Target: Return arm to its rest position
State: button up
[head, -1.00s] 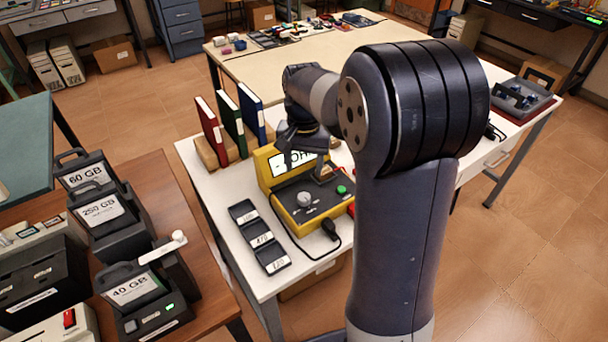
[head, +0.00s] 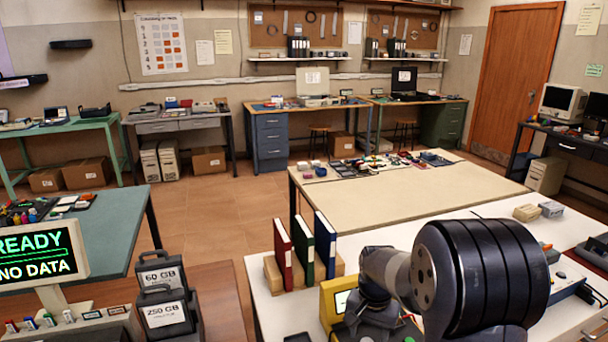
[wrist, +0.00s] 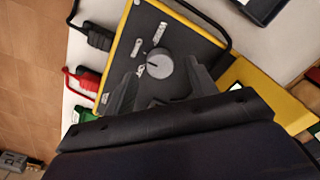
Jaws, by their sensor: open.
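My gripper (wrist: 165,85) is open and empty in the wrist view, with its two dark fingers apart. It is above a yellow device with a dark panel (wrist: 190,45); a grey round knob (wrist: 160,66) shows between and beyond the fingertips. I cannot tell whether the fingers touch the panel. In the head view my gripper (head: 372,322) hangs low at the end of my bent arm, in front of the yellow device (head: 332,305), which is mostly hidden by the arm and the lower frame edge.
Red, green and blue binders (head: 304,252) stand on the white table (head: 262,290) just left of the arm. A cream table (head: 420,195) with small parts lies behind. Drive cases (head: 165,310) and a monitor reading "READY NO DATA" (head: 40,255) are at left. Black and red plugs (wrist: 88,80) flank the device.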

notch_tip(320, 180, down, 2)
jog(key=shift+f, duration=0.15)
dwell(0.6)
